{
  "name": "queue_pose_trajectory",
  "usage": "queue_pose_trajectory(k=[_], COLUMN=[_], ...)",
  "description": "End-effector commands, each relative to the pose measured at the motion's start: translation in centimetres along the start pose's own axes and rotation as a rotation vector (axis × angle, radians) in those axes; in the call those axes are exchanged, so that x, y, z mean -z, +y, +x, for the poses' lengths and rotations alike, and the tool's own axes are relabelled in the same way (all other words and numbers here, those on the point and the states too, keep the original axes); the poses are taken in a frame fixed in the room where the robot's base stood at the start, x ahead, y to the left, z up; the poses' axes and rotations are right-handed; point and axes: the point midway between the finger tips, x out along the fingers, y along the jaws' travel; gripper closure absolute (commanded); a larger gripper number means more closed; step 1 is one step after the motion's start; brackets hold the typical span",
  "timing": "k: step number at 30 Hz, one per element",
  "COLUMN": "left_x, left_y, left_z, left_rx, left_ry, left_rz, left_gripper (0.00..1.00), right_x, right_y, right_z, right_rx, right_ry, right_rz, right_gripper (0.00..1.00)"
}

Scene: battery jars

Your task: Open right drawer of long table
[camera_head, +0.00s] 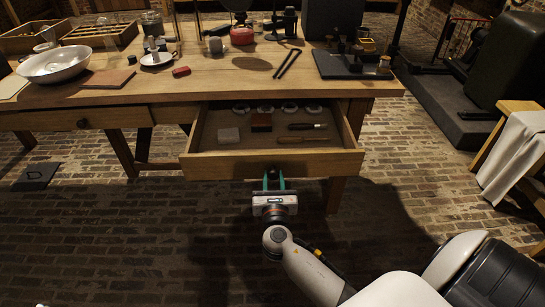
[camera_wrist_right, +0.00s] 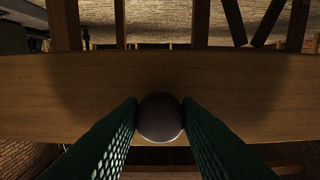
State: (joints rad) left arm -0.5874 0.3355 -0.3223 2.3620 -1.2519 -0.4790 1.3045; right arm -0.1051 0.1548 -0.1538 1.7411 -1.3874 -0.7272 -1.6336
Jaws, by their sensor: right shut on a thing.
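The long wooden table (camera_head: 240,89) stands across the head view. Its right drawer (camera_head: 230,164) is pulled well out, and its inside shows. My right gripper (camera_head: 274,180) is at the middle of the drawer front and is shut on the drawer's round knob. In the right wrist view the dark knob (camera_wrist_right: 160,118) sits between the two green fingers, in front of the wooden drawer front (camera_wrist_right: 250,85). The left drawer (camera_head: 55,119) is shut, with a dark knob on it. My left gripper is not in view.
A bowl (camera_head: 55,63), a red pot (camera_head: 242,35) and a black stand (camera_head: 352,65) are on the table.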

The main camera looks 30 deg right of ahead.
Motion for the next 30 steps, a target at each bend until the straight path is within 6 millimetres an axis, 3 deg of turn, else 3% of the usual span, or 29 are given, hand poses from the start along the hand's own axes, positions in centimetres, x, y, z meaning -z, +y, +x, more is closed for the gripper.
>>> queue_pose_trajectory(k=[3,9,24,25,28,30], left_x=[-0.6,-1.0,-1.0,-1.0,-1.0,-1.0], left_y=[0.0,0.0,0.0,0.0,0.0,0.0], left_z=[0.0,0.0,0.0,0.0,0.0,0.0], left_rx=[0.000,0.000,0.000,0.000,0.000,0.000], left_ry=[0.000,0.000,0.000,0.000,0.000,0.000], left_rz=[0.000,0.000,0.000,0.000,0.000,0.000], left_gripper=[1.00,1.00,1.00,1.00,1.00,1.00], right_x=[0.1,0.0,0.0,0.0,0.0,0.0], right_y=[0.0,0.0,0.0,0.0,0.0,0.0], right_z=[-1.9,-3.7,-4.3,-4.3,-4.3,-4.3], right_rx=[0.000,-0.001,0.000,0.000,0.000,0.000], right_ry=[-0.002,-0.001,0.000,0.000,0.000,0.000], right_rz=[0.000,0.001,0.000,0.000,0.000,0.000], right_gripper=[1.00,1.00,1.00,0.65,0.49,0.49])
